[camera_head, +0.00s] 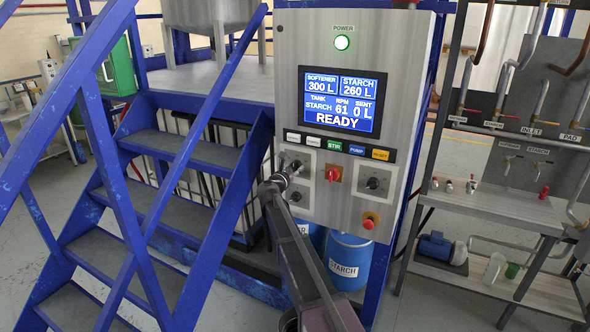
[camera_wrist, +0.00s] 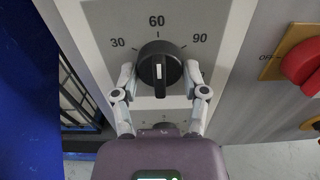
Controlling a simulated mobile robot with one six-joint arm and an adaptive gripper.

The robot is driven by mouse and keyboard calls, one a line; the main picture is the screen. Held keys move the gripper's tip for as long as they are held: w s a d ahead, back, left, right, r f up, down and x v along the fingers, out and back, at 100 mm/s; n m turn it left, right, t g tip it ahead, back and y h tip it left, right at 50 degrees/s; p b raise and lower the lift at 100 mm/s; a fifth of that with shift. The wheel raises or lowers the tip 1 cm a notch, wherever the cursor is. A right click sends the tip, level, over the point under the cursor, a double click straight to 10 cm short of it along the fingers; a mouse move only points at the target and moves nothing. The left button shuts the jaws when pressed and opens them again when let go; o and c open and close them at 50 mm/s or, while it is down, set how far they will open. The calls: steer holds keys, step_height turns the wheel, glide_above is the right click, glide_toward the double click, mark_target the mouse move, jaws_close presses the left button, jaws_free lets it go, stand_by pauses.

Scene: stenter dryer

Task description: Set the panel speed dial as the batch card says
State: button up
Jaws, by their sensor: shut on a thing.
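The control panel (camera_head: 330,190) stands in the middle of the head view. My gripper (camera_head: 283,180) is at a dial at the panel's left side and mostly hides it there. In the wrist view the black round dial (camera_wrist: 160,64) has a raised grip bar, which stands upright with a short white line on it. Marks 30, 60 and 90 are around it, with 60 straight above. My gripper (camera_wrist: 160,76) is shut on the dial, one finger at each side. I cannot make out a batch card in either view.
The panel screen (camera_head: 341,100) reads SOFTENER 300 L, STARCH 260 L, RPM 61, READY. Blue stairs (camera_head: 150,200) stand left, a pipe shelf (camera_head: 500,205) right.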

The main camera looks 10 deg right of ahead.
steer(key=shift+d+m, duration=0.1)
steer(key=shift+m, duration=0.3)
steer(key=m, duration=1.7)
steer(key=shift+r+m, duration=0.1)
steer(key=shift+m, duration=0.3)
steer(key=m, duration=0.5)
steer(key=shift+w+m, duration=0.1)
steer(key=shift+m, duration=0.2)
steer(key=o, duration=1.2)
steer(key=shift+c, duration=0.2)
